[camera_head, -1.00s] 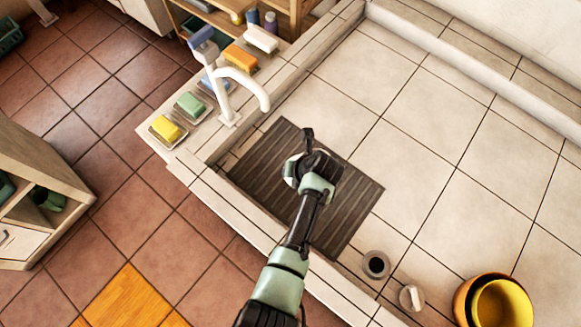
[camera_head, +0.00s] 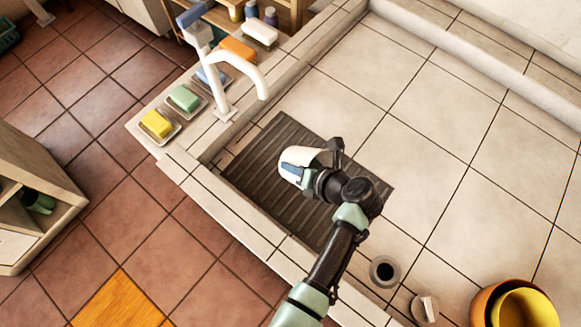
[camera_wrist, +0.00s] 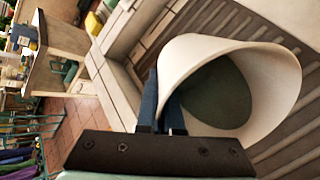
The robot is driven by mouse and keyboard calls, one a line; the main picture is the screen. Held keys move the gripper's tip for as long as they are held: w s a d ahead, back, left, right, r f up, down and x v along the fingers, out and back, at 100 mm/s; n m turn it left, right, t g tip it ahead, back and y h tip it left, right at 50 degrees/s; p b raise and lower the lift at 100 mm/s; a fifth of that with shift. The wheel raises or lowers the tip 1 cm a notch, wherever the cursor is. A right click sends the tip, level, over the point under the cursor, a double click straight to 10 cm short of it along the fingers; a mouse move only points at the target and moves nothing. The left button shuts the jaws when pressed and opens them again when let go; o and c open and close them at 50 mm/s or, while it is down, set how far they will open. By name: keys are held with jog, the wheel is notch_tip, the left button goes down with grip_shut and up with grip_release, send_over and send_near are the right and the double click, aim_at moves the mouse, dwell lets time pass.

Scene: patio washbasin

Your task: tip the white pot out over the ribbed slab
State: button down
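The white pot (camera_head: 304,157) is held in the air over the dark ribbed slab (camera_head: 254,167), lying on its side in the head view. My gripper (camera_head: 291,171) is shut on the pot's wall, its blue fingers at the rim. In the wrist view the white pot (camera_wrist: 283,85) shows its wide mouth, and the blue fingertips (camera_wrist: 158,92) pinch the wall at its left. The inside looks dull green; I cannot tell whether that is the pot's bottom or contents. Nothing loose shows on the visible slab. My wrist hides part of the slab's right side.
A white tap (camera_head: 228,75) stands behind the slab's left end. Yellow (camera_head: 156,124) and green (camera_head: 184,97) soaps sit on dishes along the ledge. A drain-like ring (camera_head: 384,271), a small white knob (camera_head: 425,308) and nested orange and yellow bowls (camera_head: 515,303) are at lower right. Pale tiles beyond are clear.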

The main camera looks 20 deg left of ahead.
jog(key=shift+d+t+y+b, duration=0.35)
jog(key=shift+y+b, duration=0.45)
jog(key=shift+b, duration=1.05)
jog(key=d+y+b, duration=0.1)
jog(key=b, duration=0.1)
jog(key=d+f+t+y+b, duration=0.1)
jog(key=y, duration=0.1)
jog(key=shift+s+b, duration=0.4)
jog(key=d+y+b, duration=0.1)
jog(key=d+t+y+b, duration=0.1)
jog(key=y, duration=0.1)
jog(key=shift+s+r, duration=0.15)
jog(key=shift+s, duration=0.1)
jog(key=shift+s+d+r+m+t+y+b, duration=0.3)
jog(key=shift+d+t+y+b, duration=0.25)
jog(key=shift+y+b, duration=0.3)
